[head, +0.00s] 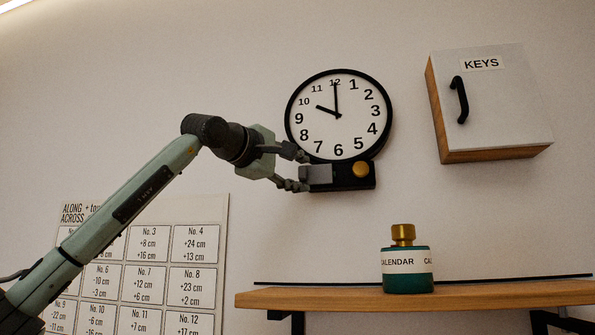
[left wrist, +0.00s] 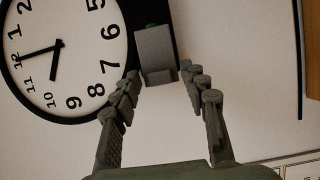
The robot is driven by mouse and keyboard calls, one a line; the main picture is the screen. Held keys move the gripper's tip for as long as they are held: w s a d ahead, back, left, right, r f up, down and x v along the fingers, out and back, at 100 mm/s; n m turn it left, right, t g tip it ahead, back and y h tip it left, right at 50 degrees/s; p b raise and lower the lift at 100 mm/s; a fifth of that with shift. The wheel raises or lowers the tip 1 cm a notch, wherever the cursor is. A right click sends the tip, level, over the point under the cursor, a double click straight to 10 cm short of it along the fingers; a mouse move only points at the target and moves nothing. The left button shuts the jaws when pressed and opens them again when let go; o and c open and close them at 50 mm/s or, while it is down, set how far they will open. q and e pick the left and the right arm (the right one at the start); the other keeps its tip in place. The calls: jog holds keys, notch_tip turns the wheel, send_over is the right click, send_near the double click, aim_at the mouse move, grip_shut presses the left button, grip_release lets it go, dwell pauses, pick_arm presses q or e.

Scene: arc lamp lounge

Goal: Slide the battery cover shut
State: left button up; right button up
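A black battery housing (head: 340,186) sits on the wall just under the round wall clock (head: 338,115). A grey battery cover (head: 318,174) lies over the left part of the housing, with a round gold piece (head: 361,169) to its right. In the left wrist view the cover (left wrist: 157,48) has a raised lip at its near end. My left gripper (head: 303,171) is at the cover's left end. It is open, its fingertips (left wrist: 164,80) to either side of the lip, with gaps showing. Whether a finger touches the housing I cannot tell. My right gripper is out of view.
A key cabinet (head: 493,105) with a black handle hangs at the upper right. A wooden shelf (head: 330,298) below holds a green bottle (head: 407,274) with a gold top. A number chart (head: 211,275) hangs at the lower left, behind my left arm. Bare wall lies between.

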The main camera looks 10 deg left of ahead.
pick_arm(q)
grip_shut()
jog(key=shift+d, duration=1.05)
jog(key=shift+o, duration=0.7)
grip_release()
jog(key=shift+d, duration=0.1)
jog(key=shift+s, duration=0.1)
jog(key=shift+s+a, duration=0.25)
jog(key=v, duration=1.1)
jog(key=shift+s, duration=0.15)
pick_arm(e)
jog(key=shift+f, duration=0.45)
